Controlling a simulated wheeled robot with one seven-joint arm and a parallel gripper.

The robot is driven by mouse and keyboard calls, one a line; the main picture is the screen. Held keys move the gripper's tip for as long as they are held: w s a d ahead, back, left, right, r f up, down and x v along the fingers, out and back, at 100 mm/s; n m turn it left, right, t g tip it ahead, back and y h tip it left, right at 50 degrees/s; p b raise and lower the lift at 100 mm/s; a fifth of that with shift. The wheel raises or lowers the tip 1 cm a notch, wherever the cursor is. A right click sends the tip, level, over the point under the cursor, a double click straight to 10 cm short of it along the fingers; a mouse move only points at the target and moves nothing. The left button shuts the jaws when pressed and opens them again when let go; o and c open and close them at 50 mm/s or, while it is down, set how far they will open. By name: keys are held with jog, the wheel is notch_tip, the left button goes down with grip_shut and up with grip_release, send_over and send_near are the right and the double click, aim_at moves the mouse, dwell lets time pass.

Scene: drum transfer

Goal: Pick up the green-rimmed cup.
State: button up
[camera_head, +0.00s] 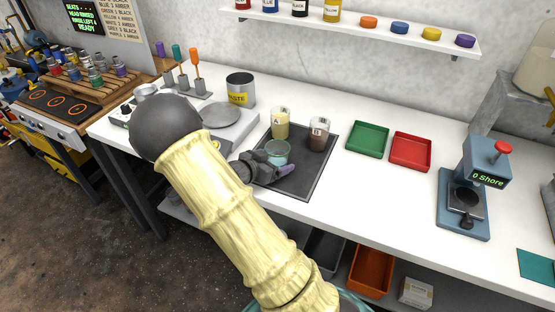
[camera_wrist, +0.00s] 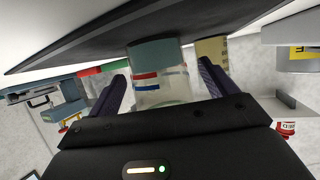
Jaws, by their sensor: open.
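The green-rimmed cup (camera_head: 277,151) stands on the dark tray, clear-walled with a teal-green rim in the head view. In the wrist view the cup (camera_wrist: 160,88) shows red and blue marks on its clear side and a teal part by the tray. My gripper (camera_head: 272,168) is at the cup's near side, low over the tray. In the wrist view my gripper (camera_wrist: 161,84) is open, with one dark purple finger on each side of the cup. Gaps show between fingers and cup, so it is not gripped. My arm hides part of the bench left of the cup.
The dark tray (camera_head: 288,190) also holds a cream-filled cup (camera_head: 280,122) and a brown-filled cup (camera_head: 318,134), both close behind the green-rimmed cup. Green (camera_head: 367,139) and red (camera_head: 410,152) trays lie to the right. A waste tin (camera_head: 240,91) stands behind left. The white bench front is clear.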

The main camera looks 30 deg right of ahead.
jog(key=shift+c, duration=0.5)
jog(key=c, duration=1)
jog(key=shift+o, duration=0.2)
jog(key=shift+r, duration=0.1)
notch_tip(320, 180, up, 10)
jog(key=p, duration=0.1)
dwell(0.9)
